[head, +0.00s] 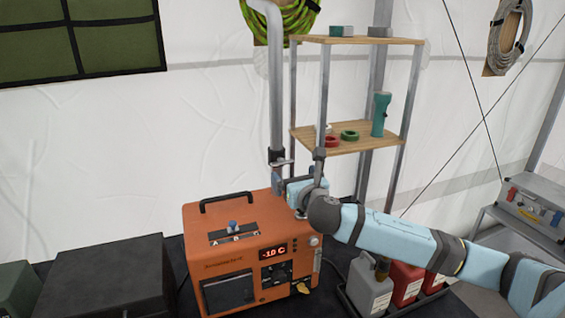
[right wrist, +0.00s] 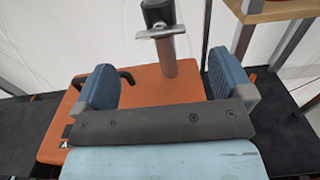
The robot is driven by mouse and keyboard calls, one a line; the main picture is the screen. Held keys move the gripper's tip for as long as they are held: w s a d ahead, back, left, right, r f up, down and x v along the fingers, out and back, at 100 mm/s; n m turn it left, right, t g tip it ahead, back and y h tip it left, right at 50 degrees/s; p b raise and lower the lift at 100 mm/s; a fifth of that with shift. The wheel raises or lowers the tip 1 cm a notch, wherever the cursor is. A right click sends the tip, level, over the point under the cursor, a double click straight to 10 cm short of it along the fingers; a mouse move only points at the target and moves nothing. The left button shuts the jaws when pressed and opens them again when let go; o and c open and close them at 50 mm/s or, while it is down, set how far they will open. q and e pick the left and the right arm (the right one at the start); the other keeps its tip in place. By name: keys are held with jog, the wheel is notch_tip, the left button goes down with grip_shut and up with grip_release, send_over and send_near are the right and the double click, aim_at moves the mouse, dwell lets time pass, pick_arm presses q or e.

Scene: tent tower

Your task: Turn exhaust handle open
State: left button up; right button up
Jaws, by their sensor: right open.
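A grey exhaust pipe (head: 276,95) runs down the tent wall to the back of the orange heater (head: 235,262). Its flat metal handle (head: 281,163) sits low on the pipe, and it also shows in the right wrist view (right wrist: 160,32). Nothing is held. My left gripper is out of view.
A wooden shelf (head: 345,137) with tape rolls and a teal flashlight (head: 381,114) stands close to the right of the pipe. Canisters (head: 370,287) stand right of the heater, below my arm. A dark case (head: 105,280) is on the left. A silver toolbox (head: 533,205) sits far right.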

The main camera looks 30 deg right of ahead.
aim_at(284, 163)
jog(key=p+x, duration=0.1)
jog(key=x, duration=0.6)
jog(key=shift+w, duration=0.15)
jog(key=c, duration=0.9)
